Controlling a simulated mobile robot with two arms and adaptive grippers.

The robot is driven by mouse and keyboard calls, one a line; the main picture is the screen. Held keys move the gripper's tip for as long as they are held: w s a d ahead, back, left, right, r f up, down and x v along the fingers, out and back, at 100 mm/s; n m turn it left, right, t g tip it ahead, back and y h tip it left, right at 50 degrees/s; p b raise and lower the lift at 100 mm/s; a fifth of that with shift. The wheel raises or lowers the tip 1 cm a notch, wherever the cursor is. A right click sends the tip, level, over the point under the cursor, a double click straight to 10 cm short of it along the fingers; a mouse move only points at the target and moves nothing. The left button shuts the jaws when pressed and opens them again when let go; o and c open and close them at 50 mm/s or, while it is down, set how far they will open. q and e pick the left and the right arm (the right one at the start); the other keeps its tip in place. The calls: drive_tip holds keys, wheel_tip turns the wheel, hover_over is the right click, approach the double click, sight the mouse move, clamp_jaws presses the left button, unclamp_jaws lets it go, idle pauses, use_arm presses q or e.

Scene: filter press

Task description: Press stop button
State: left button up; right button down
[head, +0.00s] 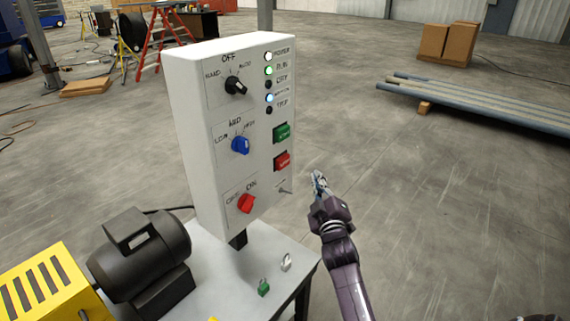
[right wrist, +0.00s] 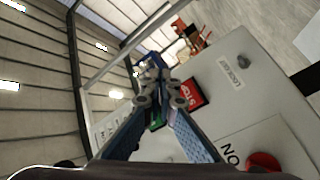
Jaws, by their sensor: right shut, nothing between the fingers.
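The red stop button (head: 282,160) is on the right side of the white control panel (head: 205,120), below the green button (head: 281,132). In the right wrist view the red stop button (right wrist: 194,95) shows close beside the fingertips. My right gripper (head: 319,178) is shut and empty, to the right of the panel and slightly lower than the red button. A gap shows between them in the head view. In the right wrist view my right gripper (right wrist: 155,85) has its fingertips together, partly covering the green button. My left gripper is not in view.
The panel also carries a black knob (head: 236,86), a blue knob (head: 240,145), a red knob (head: 246,203) and indicator lights. A grey table (head: 225,285) with a dark motor (head: 140,250) stands below. Pipes (head: 480,100) lie on the floor at right.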

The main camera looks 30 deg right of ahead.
sight(283, 162)
drive_tip(key=w+a+b, duration=0.3)
drive_tip(key=w+b, duration=0.1)
drive_tip(key=w, duration=0.3)
drive_tip(key=shift+w+a, duration=0.15)
drive_tip(key=shift+w, duration=0.25)
drive_tip(key=shift+b, duration=0.3)
idle(0.8)
drive_tip(key=shift+w+a, duration=0.2)
drive_tip(key=shift+w, duration=0.2)
